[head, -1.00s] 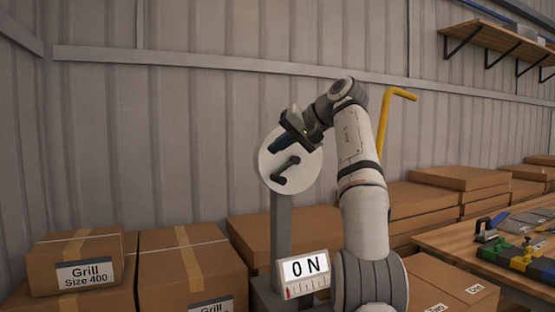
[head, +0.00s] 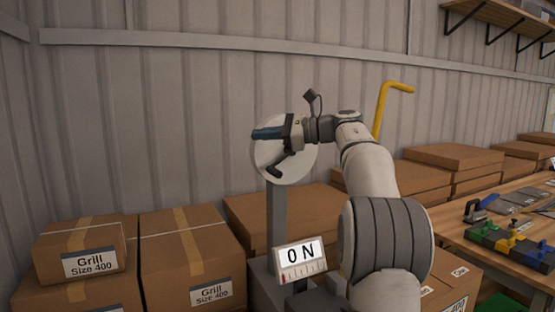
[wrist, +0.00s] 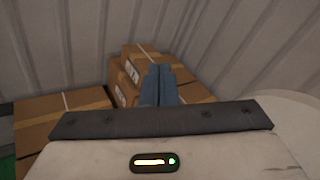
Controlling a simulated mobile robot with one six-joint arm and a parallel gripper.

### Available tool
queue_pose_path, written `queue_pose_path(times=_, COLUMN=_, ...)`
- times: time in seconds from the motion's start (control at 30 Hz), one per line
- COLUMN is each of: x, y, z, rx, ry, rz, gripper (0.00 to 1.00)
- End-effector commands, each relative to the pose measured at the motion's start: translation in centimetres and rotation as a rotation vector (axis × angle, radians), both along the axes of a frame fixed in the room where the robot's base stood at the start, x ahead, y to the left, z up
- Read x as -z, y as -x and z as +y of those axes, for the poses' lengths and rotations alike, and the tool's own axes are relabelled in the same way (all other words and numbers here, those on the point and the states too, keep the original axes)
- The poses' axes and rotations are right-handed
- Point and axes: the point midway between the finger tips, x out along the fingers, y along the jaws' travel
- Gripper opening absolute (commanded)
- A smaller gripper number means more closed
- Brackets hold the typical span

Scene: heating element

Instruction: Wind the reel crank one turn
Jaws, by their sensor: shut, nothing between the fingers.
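The reel is a pale round disc (head: 302,171) on a grey post (head: 277,215), left of my arm in the head view. Its dark crank (head: 283,168) shows on the lower part of the disc, with its upper end partly hidden behind my gripper. My gripper (head: 255,134) is shut and empty, its blue fingers pointing left across the front of the disc, above the crank. In the wrist view the blue fingers (wrist: 160,72) lie together with nothing between them. A pale curved edge, likely the disc (wrist: 292,110), shows at the right there. The crank is not visible in that view.
Cardboard boxes (head: 178,255) stand at left and behind. A bent yellow bar (head: 381,108) rises behind my arm. A workbench (head: 470,240) with tools is at right. The wall above the reel is clear.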

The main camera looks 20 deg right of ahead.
Motion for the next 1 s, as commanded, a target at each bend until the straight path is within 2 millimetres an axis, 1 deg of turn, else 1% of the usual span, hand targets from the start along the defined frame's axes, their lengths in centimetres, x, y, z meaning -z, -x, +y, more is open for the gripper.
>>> queue_pose_path(times=0.03, x=-0.5, y=0.0, z=-0.1, rx=0.018, ry=-0.112, rz=0.105, gripper=0.0)
queue_pose_path(times=0.07, x=-0.4, y=0.0, z=-0.2, rx=0.028, ry=-0.182, rz=0.169, gripper=0.0)
queue_pose_path(times=0.27, x=0.7, y=0.1, z=-1.0, rx=0.081, ry=-0.651, rz=0.596, gripper=0.0)
queue_pose_path(times=0.47, x=2.7, y=0.9, z=-2.4, rx=0.103, ry=-1.138, rz=1.011, gripper=0.0)
queue_pose_path(times=0.6, x=4.9, y=2.2, z=-3.5, rx=0.093, ry=-1.493, rz=1.281, gripper=0.0)
queue_pose_path(times=0.7, x=6.7, y=3.3, z=-4.3, rx=0.072, ry=-1.737, rz=1.444, gripper=0.0)
queue_pose_path(times=0.8, x=8.3, y=4.5, z=-4.9, rx=0.044, ry=-1.938, rz=1.564, gripper=0.0)
queue_pose_path(times=0.9, x=9.6, y=5.4, z=-5.3, rx=0.017, ry=-2.081, rz=1.639, gripper=0.0)
queue_pose_path(times=1.0, x=10.3, y=5.9, z=-5.4, rx=-0.002, ry=-2.159, rz=1.676, gripper=0.0)
